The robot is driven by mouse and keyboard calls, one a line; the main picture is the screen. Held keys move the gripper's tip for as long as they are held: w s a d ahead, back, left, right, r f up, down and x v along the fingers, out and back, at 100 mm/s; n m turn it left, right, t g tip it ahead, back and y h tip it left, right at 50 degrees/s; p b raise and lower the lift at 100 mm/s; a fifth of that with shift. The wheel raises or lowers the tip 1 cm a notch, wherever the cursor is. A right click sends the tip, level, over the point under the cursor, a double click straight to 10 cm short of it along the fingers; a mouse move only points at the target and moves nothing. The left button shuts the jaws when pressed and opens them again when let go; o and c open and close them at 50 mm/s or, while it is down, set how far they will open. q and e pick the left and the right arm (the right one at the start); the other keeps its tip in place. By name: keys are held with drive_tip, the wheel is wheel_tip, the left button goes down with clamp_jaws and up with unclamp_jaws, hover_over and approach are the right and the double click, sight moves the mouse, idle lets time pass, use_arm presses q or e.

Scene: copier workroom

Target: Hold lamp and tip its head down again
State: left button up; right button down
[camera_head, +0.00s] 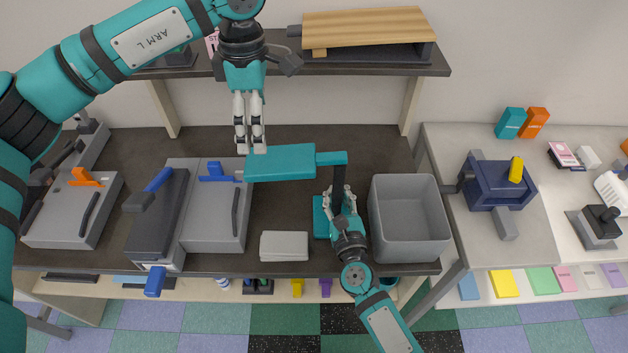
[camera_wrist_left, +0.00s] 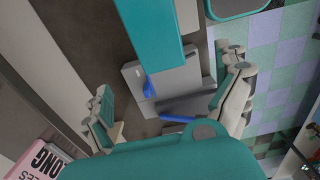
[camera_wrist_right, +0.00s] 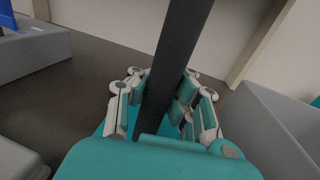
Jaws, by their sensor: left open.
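The desk lamp has a flat teal head (camera_head: 280,163), a dark post (camera_head: 338,182) and a teal base (camera_head: 321,218) on the dark bench. The head sticks out to the left of the post and looks roughly level. My right gripper (camera_head: 342,200) is closed around the post, which runs between its fingers in the right wrist view (camera_wrist_right: 165,95). My left gripper (camera_head: 251,150) points down, open and empty, at the left end of the head. In the left wrist view the head (camera_wrist_left: 150,35) lies ahead between the spread fingers; I cannot tell whether they touch it.
A grey open bin (camera_head: 408,245) stands just right of the lamp. A light grey block (camera_head: 284,246) lies left of its base. Grey machines with blue levers (camera_head: 212,215) stand further left. A shelf (camera_head: 372,68) hangs behind, close to my left gripper.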

sight(263, 160)
use_arm(q)
wheel_tip(263, 160, down, 10)
drive_tip(key=shift+r, duration=0.1)
idle(0.4)
drive_tip(key=c, duration=1.2)
drive_tip(key=shift+o, duration=0.2)
drive_tip(key=shift+d+f+h, duration=0.15)
drive_tip(key=shift+f+h, duration=1.05)
drive_tip(key=shift+f, duration=0.5)
drive_tip(key=shift+d+f+h, duration=0.3)
drive_tip(key=shift+f+h, duration=0.4)
drive_tip(key=shift+f, duration=0.2)
drive_tip(key=shift+d+f+h, duration=0.3)
drive_tip(key=shift+f+h, duration=0.4)
drive_tip(key=shift+f, duration=0.2)
